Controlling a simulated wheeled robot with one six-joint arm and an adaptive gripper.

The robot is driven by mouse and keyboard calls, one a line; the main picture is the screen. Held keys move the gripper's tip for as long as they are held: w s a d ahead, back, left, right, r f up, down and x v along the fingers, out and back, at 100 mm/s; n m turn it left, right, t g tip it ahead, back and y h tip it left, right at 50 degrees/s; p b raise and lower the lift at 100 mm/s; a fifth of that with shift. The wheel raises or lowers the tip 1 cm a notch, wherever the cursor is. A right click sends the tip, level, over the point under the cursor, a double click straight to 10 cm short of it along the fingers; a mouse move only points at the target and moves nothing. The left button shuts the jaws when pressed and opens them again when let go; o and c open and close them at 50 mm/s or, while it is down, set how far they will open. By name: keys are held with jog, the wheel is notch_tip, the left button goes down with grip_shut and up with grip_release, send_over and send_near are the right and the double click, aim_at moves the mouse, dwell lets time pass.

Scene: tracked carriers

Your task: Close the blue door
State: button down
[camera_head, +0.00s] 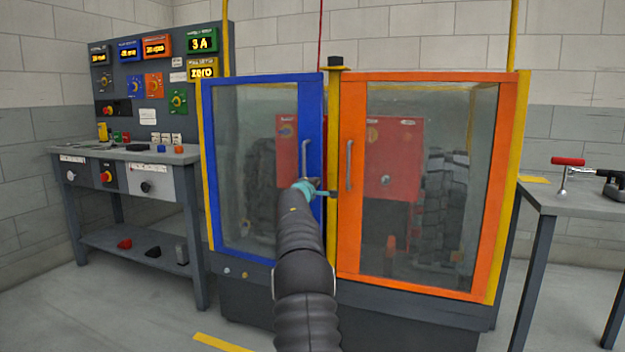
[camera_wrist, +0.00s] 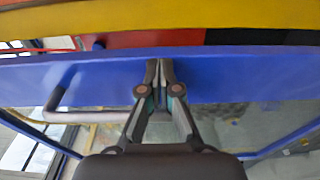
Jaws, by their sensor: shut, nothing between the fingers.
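The blue door (camera_head: 312,120) is the left door of the cabinet, with a clear pane and an upright grey handle (camera_head: 304,158). In the wrist view the blue door (camera_wrist: 220,75) crosses the picture, and a strip of red and black shows between its edge and the yellow post (camera_wrist: 230,22), so it looks slightly ajar. My gripper (camera_wrist: 160,65) is shut and empty, its fingertips at the blue frame beside the handle (camera_wrist: 60,98); I cannot tell if they touch. In the head view my arm partly hides the door's lower right part.
The orange door (camera_head: 352,225) to the right looks shut. A red machine with black tyres shows behind the panes. A control bench (camera_head: 130,153) stands left and a grey table (camera_head: 580,200) right. Open floor lies at the front left.

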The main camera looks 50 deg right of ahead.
aim_at(322, 177)
jog(key=shift+n+t+y, duration=0.4)
jog(key=shift+n+t, duration=0.2)
jog(key=shift+t, duration=0.3)
jog(key=d, duration=0.1)
jog(key=d+r+p, duration=0.1)
jog(key=w+d+r+p, duration=0.1)
jog(key=d, duration=0.1)
jog(key=c, duration=1.9)
grip_release()
jog(key=d+f, duration=0.3)
jog(key=f, duration=0.1)
jog(key=shift+d+p, duration=0.2)
jog(key=shift+p, duration=0.1)
jog(key=shift+w+a+r, duration=0.2)
jog(key=shift+a+r, duration=0.4)
jog(key=shift+r, duration=0.2)
jog(key=shift+w+a+r, duration=0.2)
jog(key=shift+a, duration=0.05)
grip_shut()
jog(key=shift+a+r, duration=0.1)
